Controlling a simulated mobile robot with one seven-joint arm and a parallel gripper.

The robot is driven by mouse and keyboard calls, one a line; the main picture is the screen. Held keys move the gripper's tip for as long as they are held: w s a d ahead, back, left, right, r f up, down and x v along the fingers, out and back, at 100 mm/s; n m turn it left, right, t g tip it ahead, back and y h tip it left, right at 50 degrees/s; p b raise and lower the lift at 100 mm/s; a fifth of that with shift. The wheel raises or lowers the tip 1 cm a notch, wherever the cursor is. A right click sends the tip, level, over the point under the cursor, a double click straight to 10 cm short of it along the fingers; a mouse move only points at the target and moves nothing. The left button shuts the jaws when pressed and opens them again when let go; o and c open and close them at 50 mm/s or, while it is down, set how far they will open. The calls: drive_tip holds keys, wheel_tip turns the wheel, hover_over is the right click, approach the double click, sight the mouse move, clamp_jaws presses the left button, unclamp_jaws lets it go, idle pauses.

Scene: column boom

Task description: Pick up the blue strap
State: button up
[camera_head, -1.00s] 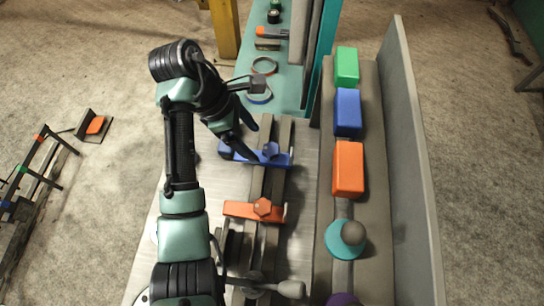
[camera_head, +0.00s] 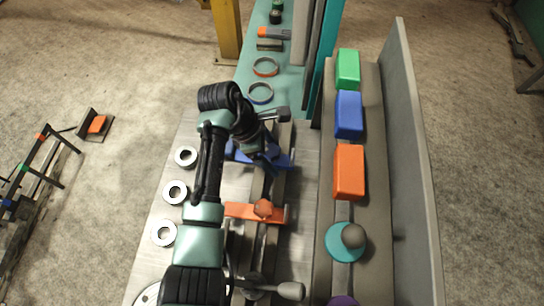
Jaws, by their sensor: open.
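The blue strap (camera_head: 287,160) lies across two grey rails on the metal bench, in the middle of the head view. My gripper (camera_head: 266,156) is over the middle of the strap, pointing down and open. My wrist and gripper hide much of the strap's middle and the knob seen there before; its right end and a bit of its left end show. I cannot tell whether the fingers touch the strap or stand around its knob. An orange strap (camera_head: 240,210) with an orange knob lies across the same rails, nearer to me.
Several metal rings (camera_head: 175,192) lie on the bench left of my arm. To the right, a grey ledge holds green, blue (camera_head: 348,113) and orange (camera_head: 348,170) blocks, before an upright grey panel (camera_head: 415,150). A teal shelf (camera_head: 243,83) with small items stands behind.

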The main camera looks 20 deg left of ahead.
clamp_jaws()
drive_tip(key=shift+r, duration=0.1)
wheel_tip(320, 180, up, 10)
idle(0.7)
